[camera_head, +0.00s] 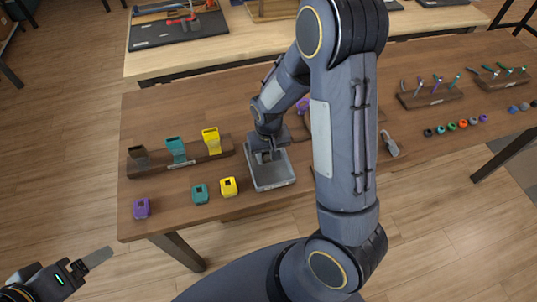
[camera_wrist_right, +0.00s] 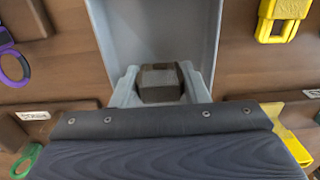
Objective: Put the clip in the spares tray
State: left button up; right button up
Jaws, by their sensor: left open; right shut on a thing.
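My right gripper (camera_head: 267,156) reaches down over the grey spares tray (camera_head: 272,184). In the right wrist view my right gripper (camera_wrist_right: 160,84) is shut on a dark brown clip (camera_wrist_right: 160,80), with a pale fingertip on each side of it. The pale tray (camera_wrist_right: 155,25) lies behind and below the clip in that view, and its visible floor is bare. I cannot tell whether the clip touches the tray floor. In the head view the gripper hides the clip. My left gripper (camera_head: 88,262) is open and empty at the lower left, away from the table.
A wooden rack (camera_head: 180,160) with dark, teal and yellow clips stands left of the tray. Loose purple (camera_head: 141,208), teal (camera_head: 200,194) and yellow (camera_head: 228,187) clips lie before it. A purple-handled tool (camera_head: 302,105) lies behind the tray. My right arm covers the table's middle.

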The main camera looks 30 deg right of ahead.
jog(key=shift+f, duration=0.25)
jog(key=shift+f, duration=0.25)
jog(key=o, duration=1)
jog(key=shift+r, duration=0.1)
jog(key=shift+r, duration=0.1)
notch_tip(320, 180, up, 12)
jog(key=shift+f, duration=0.1)
jog(key=s+a+r+t+y, duration=0.2)
jog(key=s+r, duration=0.3)
jog(key=s, duration=0.3)
jog(key=s+a+r+n+t+y, duration=0.1)
jog(key=s+a+r+t, duration=0.1)
jog(key=s+r, duration=0.3)
jog(key=s+t, duration=0.1)
jog(key=s, duration=0.3)
jog(key=shift+t+y, duration=0.3)
jog(key=shift+y, duration=0.1)
